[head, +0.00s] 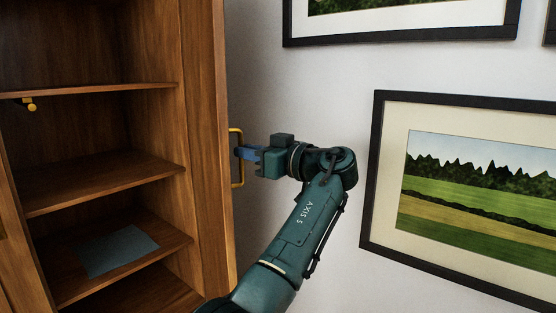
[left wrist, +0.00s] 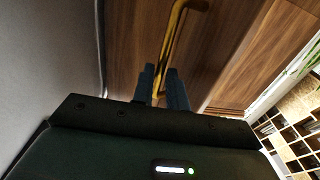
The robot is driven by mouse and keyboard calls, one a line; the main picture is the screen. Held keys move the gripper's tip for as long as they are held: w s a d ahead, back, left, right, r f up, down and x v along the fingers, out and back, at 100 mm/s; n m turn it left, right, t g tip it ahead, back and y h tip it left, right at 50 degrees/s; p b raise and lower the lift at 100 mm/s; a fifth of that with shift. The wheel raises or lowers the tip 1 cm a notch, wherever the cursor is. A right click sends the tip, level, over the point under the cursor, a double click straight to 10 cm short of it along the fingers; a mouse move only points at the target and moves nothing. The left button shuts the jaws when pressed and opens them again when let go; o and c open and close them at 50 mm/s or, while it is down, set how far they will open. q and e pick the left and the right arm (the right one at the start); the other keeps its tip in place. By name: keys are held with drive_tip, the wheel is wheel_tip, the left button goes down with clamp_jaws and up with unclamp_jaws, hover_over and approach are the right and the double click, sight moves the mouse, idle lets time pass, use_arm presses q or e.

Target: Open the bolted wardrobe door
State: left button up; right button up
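The wooden wardrobe (head: 110,163) stands open at the left of the head view, its shelves showing. Its right door (head: 207,140) is swung out and seen nearly edge-on. A yellow bar handle (head: 237,182) is on the door's outer face; it also shows in the left wrist view (left wrist: 175,35). My left gripper (head: 243,153) is at the handle, its blue fingers on either side of the bar. In the left wrist view the fingers (left wrist: 162,85) look closed on it. A yellow knob on a dark bar, perhaps the bolt (head: 29,104), is under the upper shelf. My right gripper is not visible.
A blue-grey sheet (head: 118,249) lies on a lower shelf. Framed pictures (head: 475,190) hang on the white wall right of the door. The left wrist view shows a bookcase (left wrist: 295,140) and a plant (left wrist: 312,58) at its right edge.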

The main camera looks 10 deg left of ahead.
use_arm(q)
drive_tip(key=v, duration=1)
drive_tip(key=shift+d, duration=0.2)
drive_tip(key=shift+s, duration=0.15)
